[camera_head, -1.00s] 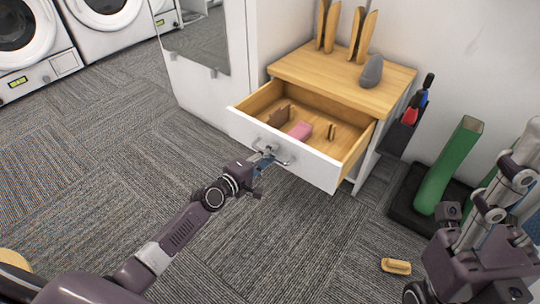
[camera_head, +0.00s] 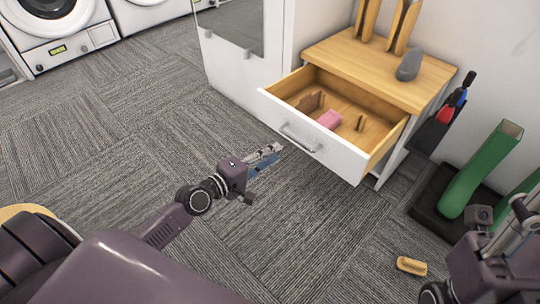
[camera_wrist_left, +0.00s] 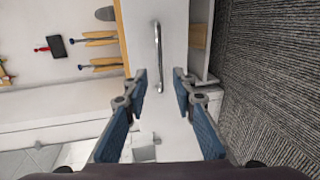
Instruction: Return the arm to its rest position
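My left gripper (camera_head: 268,158) is off the drawer, over the carpet in front of it. In the left wrist view its blue-padded fingers (camera_wrist_left: 160,95) are spread apart with nothing between them. The white-fronted drawer (camera_head: 334,157) stands pulled out of the cabinet. Its metal handle (camera_head: 300,139) is apart from the fingers; it also shows ahead of them in the left wrist view (camera_wrist_left: 158,55). My right arm (camera_head: 495,262) shows at the lower right edge; its fingertips are not clearly seen.
The drawer holds a pink item (camera_head: 329,119) and brown pieces. A grey object (camera_head: 410,65) stands on the wooden top (camera_head: 375,75). A green upright piece (camera_head: 480,170) stands on a black base at right. A tan object (camera_head: 411,266) lies on the carpet. Open carpet lies at left.

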